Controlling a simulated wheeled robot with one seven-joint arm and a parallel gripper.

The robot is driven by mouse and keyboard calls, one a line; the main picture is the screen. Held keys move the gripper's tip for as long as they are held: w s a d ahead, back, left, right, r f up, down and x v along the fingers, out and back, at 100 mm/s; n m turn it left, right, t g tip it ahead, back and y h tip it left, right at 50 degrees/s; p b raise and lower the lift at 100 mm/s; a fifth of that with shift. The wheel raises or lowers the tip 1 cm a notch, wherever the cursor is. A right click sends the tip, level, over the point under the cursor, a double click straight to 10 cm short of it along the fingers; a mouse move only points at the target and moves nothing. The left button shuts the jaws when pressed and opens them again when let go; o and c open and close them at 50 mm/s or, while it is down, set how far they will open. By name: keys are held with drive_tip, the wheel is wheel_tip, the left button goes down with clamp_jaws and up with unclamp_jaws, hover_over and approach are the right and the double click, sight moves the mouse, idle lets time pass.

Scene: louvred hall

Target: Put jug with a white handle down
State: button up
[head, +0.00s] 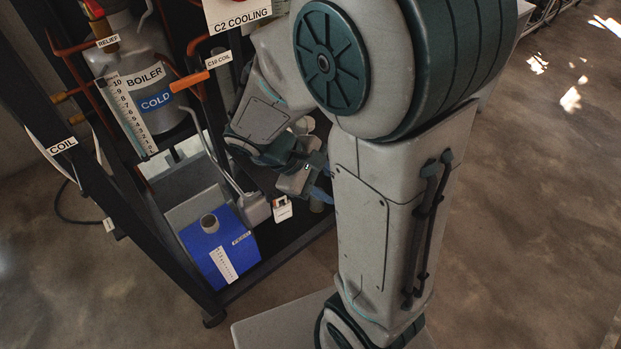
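My gripper (304,183) hangs low in front of the rack, right of the blue container, partly hidden by my own arm. Its fingers are small and dark here, and I cannot tell whether they are open or shut on something. No jug with a white handle can be made out clearly. A small white piece with an orange mark (282,209) shows just below and left of the gripper. A grey rounded part (317,203) shows beside the fingers. I cannot tell whether either belongs to the jug.
A dark-framed rack (150,222) holds a boiler (150,92) marked COLD, with orange pipes. On its low shelf stand a blue container (221,258) with a grey round opening on top and a grey block (256,208). Concrete floor (510,200) is clear to the right.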

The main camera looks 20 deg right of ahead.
drive_tip(key=s+a+r+m+t+y, duration=0.2)
drive_tip(key=a+r+m+t+y, duration=0.2)
drive_tip(key=a+r+m+y, duration=0.1)
drive_tip(key=r+m+y, duration=0.1)
drive_tip(key=m+y, duration=0.1)
drive_tip(key=shift+s+r+m+y, duration=0.3)
drive_tip(key=shift+s+r+y, duration=0.05)
drive_tip(key=shift+s+y, duration=0.05)
